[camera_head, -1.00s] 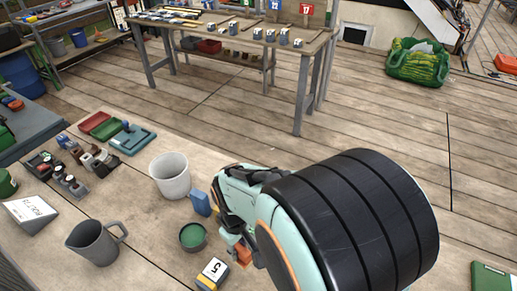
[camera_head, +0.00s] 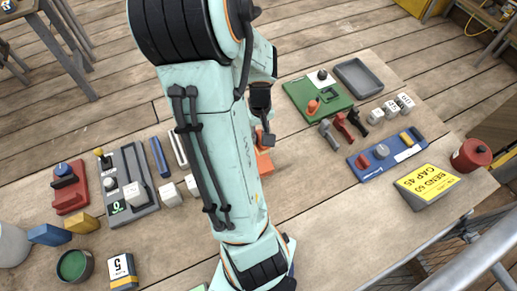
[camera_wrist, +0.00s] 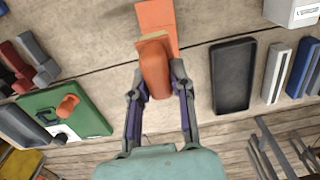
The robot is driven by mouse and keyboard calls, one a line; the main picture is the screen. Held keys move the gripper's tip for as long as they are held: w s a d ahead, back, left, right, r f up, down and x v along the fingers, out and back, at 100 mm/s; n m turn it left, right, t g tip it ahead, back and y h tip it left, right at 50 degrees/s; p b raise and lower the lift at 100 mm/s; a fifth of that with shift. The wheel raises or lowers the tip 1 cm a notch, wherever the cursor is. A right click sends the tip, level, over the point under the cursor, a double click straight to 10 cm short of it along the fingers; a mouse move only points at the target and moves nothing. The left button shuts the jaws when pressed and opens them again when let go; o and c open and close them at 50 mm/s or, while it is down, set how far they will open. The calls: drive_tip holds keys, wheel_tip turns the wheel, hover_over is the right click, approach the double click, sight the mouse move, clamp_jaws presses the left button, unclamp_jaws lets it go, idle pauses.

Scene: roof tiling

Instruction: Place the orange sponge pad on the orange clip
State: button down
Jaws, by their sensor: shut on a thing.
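My gripper (camera_wrist: 156,82) is shut on an orange piece (camera_wrist: 154,68), which looks like the orange sponge pad, in the wrist view. A pale yellow edge shows at its far end. Just beyond it a flat orange piece (camera_wrist: 156,14) lies on the table; it may be the orange clip, but its shape is partly hidden. In the head view my gripper (camera_head: 266,136) points down over the table, and an orange piece (camera_head: 264,163) shows beside my arm. I cannot tell whether the held piece touches the flat orange one.
A dark tray (camera_wrist: 233,75) lies right of my gripper in the wrist view. In the head view a green board (camera_head: 304,90), a grey tray (camera_head: 358,78), a blue board (camera_head: 372,163) and a yellow sign (camera_head: 427,182) stand right. A grey board (camera_head: 130,165) lies left of my arm.

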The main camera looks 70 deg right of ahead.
sight(258, 132)
drive_tip(key=shift+w+f, duration=0.1)
drive_tip(key=shift+f, duration=2.55)
drive_tip(key=shift+f, duration=0.15)
drive_tip(key=c, duration=1)
unclamp_jaws()
wheel_tip(258, 132, up, 12)
drive_tip(key=shift+r, duration=0.2)
drive_tip(key=shift+w, duration=0.1)
